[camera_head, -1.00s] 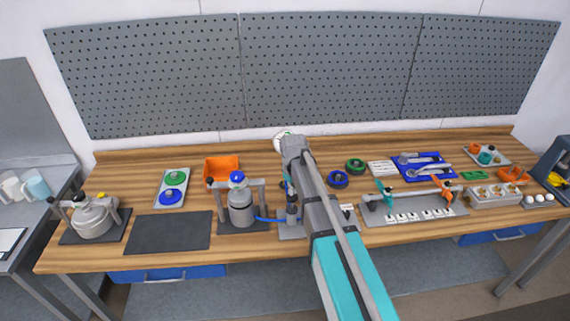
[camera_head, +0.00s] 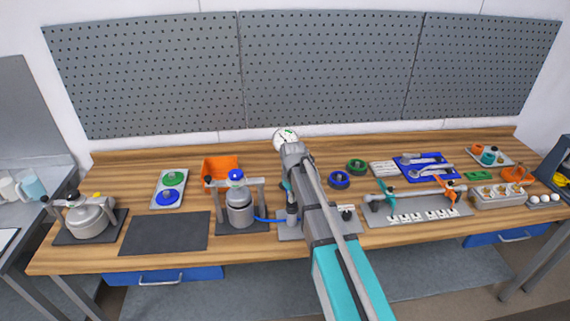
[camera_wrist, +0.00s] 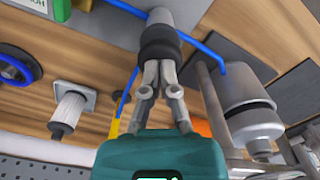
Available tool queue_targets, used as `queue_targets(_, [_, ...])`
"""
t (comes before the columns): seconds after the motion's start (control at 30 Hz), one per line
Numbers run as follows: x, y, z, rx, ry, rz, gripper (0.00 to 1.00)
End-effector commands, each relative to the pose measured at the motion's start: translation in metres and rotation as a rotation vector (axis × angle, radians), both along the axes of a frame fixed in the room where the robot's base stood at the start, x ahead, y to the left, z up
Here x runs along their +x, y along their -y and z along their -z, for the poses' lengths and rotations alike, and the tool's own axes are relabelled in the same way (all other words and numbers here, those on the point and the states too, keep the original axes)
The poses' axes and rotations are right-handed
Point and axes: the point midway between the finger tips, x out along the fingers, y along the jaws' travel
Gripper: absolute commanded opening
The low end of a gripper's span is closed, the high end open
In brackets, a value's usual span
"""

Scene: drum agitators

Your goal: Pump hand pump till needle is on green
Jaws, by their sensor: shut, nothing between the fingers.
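The hand pump (camera_head: 291,216) is a grey upright cylinder on a grey base plate, partly behind my arm in the head view. In the wrist view the pump (camera_wrist: 172,14) shows its grey body and a dark collar or handle. My gripper (camera_wrist: 160,70) is shut with its fingertips together at that dark part; touching or just apart, I cannot tell. The white round gauge (camera_head: 281,139) stands behind the pump, partly covered by my arm. A green patch shows on its face; I cannot make out the needle.
A blue hose (camera_head: 265,219) runs from the pump to a grey vessel (camera_head: 239,211) with a blue top, in a frame at left. Blue and green ring-shaped parts (camera_head: 339,180) lie right of my arm. A bare dark mat (camera_head: 165,233) lies at left.

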Motion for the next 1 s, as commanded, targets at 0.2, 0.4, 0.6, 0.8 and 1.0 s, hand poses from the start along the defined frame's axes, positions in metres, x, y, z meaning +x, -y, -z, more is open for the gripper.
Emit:
queue_targets(0.2, [-0.001,0.0,0.012,0.0,-0.002,0.0,0.0])
queue_targets(0.4, [-0.001,0.0,0.006,0.0,-0.002,0.0,0.0])
queue_targets(0.6, [-0.001,0.0,-0.007,0.0,-0.002,0.0,0.0])
queue_targets(0.8, [-0.001,0.0,-0.02,0.0,-0.002,0.0,0.0])
queue_targets(1.0, [-0.001,0.0,-0.032,0.0,-0.001,0.0,0.0])
